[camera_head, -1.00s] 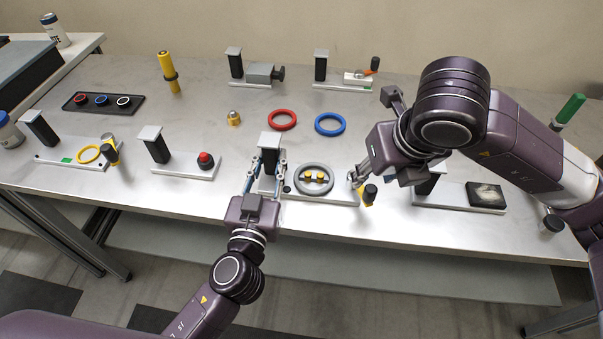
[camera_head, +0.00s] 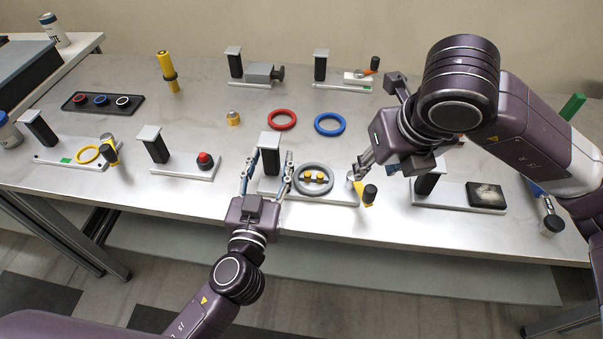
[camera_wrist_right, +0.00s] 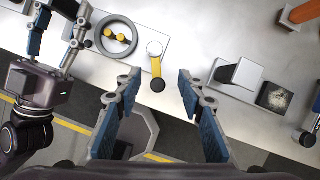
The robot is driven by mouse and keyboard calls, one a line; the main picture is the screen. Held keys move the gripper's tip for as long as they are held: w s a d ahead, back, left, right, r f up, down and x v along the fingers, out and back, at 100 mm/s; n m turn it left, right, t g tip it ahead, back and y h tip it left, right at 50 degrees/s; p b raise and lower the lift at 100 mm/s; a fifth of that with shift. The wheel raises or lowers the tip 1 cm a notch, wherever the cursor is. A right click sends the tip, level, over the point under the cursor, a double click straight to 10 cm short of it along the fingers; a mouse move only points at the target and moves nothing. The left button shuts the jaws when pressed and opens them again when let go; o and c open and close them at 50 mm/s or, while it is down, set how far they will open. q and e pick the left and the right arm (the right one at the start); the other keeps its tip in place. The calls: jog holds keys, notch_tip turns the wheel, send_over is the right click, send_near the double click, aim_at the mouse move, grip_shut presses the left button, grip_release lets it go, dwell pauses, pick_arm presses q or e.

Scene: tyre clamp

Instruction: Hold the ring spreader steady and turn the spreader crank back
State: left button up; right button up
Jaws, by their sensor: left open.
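The ring spreader has a pale base plate (camera_head: 270,188), a black post with a grey cap (camera_head: 270,140) and a grey ring (camera_head: 313,179) around two yellow pads (camera_head: 314,177). Its yellow crank (camera_wrist_right: 156,67) with a black knob (camera_wrist_right: 157,86) is at the plate's right end. It also shows in the head view (camera_head: 364,193). My left gripper (camera_head: 268,163) is open, its fingers either side of the post with visible gaps. My right gripper (camera_wrist_right: 158,80) is open and empty, close to the crank. In the wrist view, the crank lies between and beyond its fingertips.
A red ring (camera_head: 282,120) and a blue ring (camera_head: 329,124) lie behind the spreader. A fixture with a red button (camera_head: 204,160) stands to the left, and one with a dark block (camera_head: 486,195) to the right. The table's front edge is close.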

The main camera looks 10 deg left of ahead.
pick_arm(q)
jog(key=s, duration=1.2)
jog(key=shift+a, duration=0.2)
jog(key=shift+f, duration=0.1)
